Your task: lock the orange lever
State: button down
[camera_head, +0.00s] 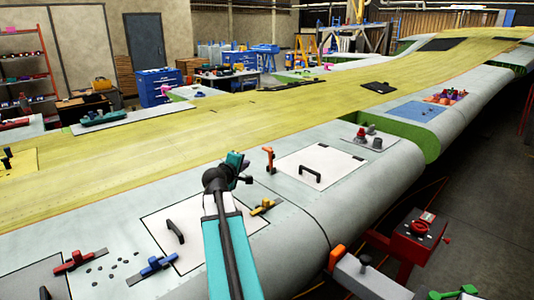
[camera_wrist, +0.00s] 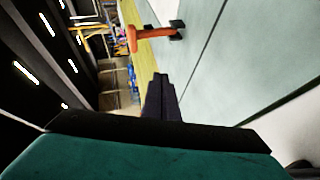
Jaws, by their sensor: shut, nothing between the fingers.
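The orange lever (camera_head: 268,157) stands upright on the grey wing skin, at the left corner of a white panel. In the wrist view the orange lever (camera_wrist: 150,34) shows sideways with its dark base, beyond the fingertips and apart from them. My gripper (camera_head: 248,180) is just left of and nearer than the lever in the head view, above the wing skin. In the wrist view my gripper (camera_wrist: 161,80) has its dark fingers together, with nothing between them. The arm hides part of the wing behind it.
The white panel (camera_head: 325,180) has a black handle (camera_head: 310,173). A yellow lever (camera_head: 264,207), a blue lever (camera_head: 152,268) and a red lever (camera_head: 80,261) lie around a nearer panel. Red and grey knobs (camera_head: 367,139) stand farther right. A red box (camera_head: 417,232) stands off the wing's edge.

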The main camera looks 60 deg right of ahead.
aim_at(270, 159)
jog(key=s+d+p, duration=0.2)
jog(key=d, duration=0.5)
jog(key=shift+s+d+r, duration=0.2)
jog(key=shift+s+r, duration=0.05)
jog(key=shift+r, duration=0.1)
